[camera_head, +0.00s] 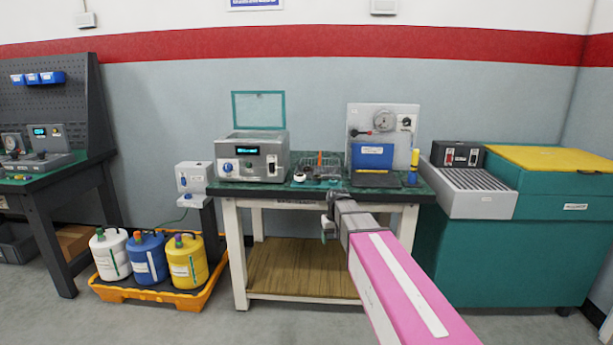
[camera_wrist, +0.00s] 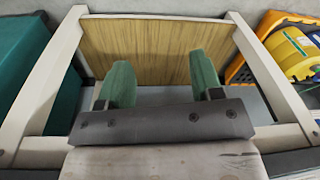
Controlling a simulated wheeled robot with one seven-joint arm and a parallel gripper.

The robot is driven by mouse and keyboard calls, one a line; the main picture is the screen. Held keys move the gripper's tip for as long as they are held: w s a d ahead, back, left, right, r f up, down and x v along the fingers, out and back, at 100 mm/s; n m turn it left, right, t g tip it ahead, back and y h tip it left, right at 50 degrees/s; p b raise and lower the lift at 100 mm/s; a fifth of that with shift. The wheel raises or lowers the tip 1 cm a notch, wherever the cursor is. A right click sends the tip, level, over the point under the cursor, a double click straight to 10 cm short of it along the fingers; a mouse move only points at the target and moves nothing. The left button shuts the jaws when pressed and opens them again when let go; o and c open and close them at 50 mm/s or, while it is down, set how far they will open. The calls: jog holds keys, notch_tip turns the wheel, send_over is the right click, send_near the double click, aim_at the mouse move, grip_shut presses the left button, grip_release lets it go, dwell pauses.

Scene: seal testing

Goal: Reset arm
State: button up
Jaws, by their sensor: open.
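My gripper (camera_head: 328,224) is in front of the front edge of the workbench (camera_head: 232,247), below its green top. In the wrist view my gripper (camera_wrist: 160,82) shows two green fingers spread wide apart with nothing between them. Behind the fingers are the bench's wooden lower shelf (camera_wrist: 150,40) and its white legs. My pink and grey arm reaches in from the lower right in the head view and hides part of the bench's right side.
On the bench stand a metal chamber (camera_head: 252,157) with its lid up, a wire rack (camera_head: 320,162) and a panel with a blue block (camera_head: 372,156). An orange tray (camera_head: 150,291) with jugs is left. A teal cabinet (camera_head: 500,255) is right.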

jog(key=s+d+f, duration=0.3)
jog(key=s+f, duration=0.1)
jog(key=s, duration=0.3)
jog(key=s+d+f+m, duration=0.1)
jog(key=s+d+f, duration=0.2)
jog(key=s, duration=0.4)
jog(key=s+d+f+m+g, duration=0.1)
jog(key=s+d+f, duration=0.2)
jog(key=s, duration=0.3)
jog(key=shift+s+f+h, duration=0.4)
jog(key=shift+f, duration=0.5)
